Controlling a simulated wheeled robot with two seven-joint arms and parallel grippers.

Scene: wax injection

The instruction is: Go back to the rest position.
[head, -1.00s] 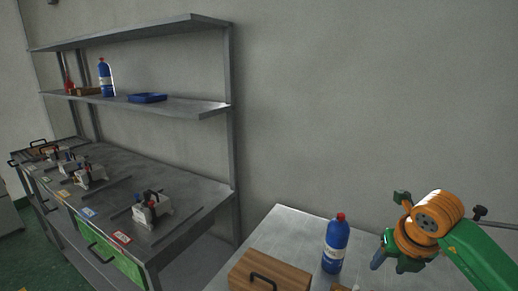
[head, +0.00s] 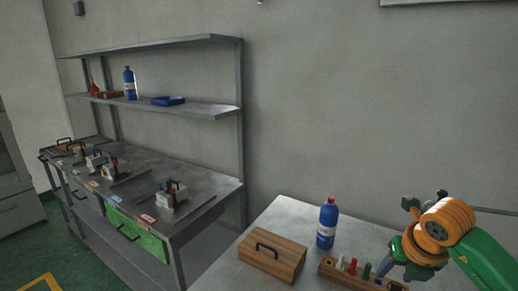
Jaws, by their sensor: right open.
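My right arm, green with orange joints, comes in at the lower right of the head view. Its right gripper (head: 391,262) is open and empty, just above the far side of the small metal table (head: 230,270). A blue bottle (head: 327,226) with a red cap stands upright on that table, left of the gripper and apart from it. A wooden rack (head: 335,272) with several coloured-handled tools is partly hidden below the gripper. My left gripper is not in view.
A wooden box (head: 285,259) with a black handle lies left of the bottle. A long metal workbench (head: 200,184) with several small clamp devices stands at left. Its shelf (head: 205,110) holds another blue bottle (head: 130,84) and a blue tray (head: 168,101). Green floor is free at lower left.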

